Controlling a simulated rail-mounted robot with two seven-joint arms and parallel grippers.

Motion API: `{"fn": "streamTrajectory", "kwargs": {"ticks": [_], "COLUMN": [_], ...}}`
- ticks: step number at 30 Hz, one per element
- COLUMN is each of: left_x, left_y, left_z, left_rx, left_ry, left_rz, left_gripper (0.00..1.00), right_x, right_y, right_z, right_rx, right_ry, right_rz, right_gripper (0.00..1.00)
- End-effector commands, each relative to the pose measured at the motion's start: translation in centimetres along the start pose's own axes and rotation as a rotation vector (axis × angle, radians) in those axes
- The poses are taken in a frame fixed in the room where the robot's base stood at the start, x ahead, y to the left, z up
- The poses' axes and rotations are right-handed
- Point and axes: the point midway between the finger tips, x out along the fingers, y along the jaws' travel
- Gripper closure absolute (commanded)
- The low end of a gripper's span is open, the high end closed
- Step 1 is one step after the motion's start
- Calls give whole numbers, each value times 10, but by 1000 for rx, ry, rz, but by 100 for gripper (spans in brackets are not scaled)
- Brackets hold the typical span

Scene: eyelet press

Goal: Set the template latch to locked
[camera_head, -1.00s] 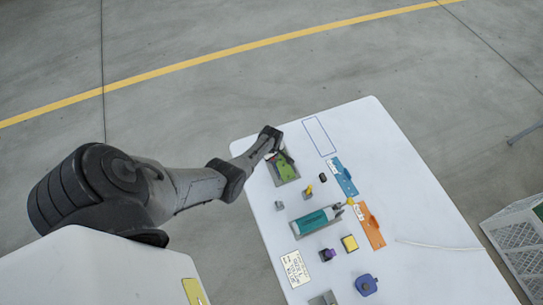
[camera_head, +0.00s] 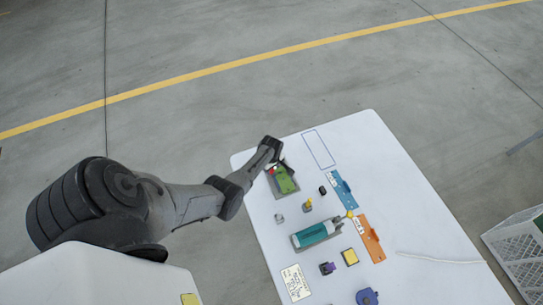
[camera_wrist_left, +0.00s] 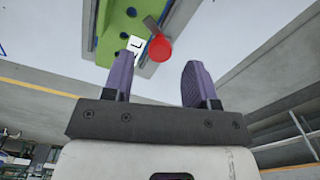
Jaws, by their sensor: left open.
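The template fixture is a green plate (camera_head: 284,181) on a grey base at the table's far left corner. It also shows in the left wrist view (camera_wrist_left: 117,28). A red round knob (camera_wrist_left: 160,47), likely the latch's, stands at its edge beside a white label (camera_wrist_left: 135,44) showing a letter like L. The knob is a small red spot in the head view (camera_head: 273,169). My left gripper (camera_wrist_left: 160,74) is open and empty, its purple fingers apart. The knob appears between and just beyond the fingertips; contact is not visible. My right gripper is not in view.
A teal tool (camera_head: 316,233) lies in a grey holder. A blue plate (camera_head: 343,188) and an orange plate (camera_head: 371,238) lie to the right. The table's right side is mostly clear.

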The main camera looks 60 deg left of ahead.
Motion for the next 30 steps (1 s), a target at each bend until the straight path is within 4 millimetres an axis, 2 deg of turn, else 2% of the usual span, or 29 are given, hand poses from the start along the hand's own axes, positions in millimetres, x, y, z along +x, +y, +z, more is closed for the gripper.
{"fn": "streamTrajectory", "kwargs": {"ticks": [1, 3, 15, 21, 30], "left_x": [-13, -26, -89, -105, -110], "left_y": [0, 0, 0, 0, 0], "left_z": [0, 0, 0, 0, 0], "left_rx": [0, 0, 0, 0, 0], "left_ry": [2, 1, 1, 0, 0], "left_rz": [3, 2, 2, 0, -1], "left_gripper": [47, 47, 47, 47, 47], "right_x": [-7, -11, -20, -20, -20], "right_y": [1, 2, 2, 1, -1], "right_z": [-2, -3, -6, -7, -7], "right_rx": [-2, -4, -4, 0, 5], "right_ry": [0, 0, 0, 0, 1], "right_rz": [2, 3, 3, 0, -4], "right_gripper": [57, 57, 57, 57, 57]}}
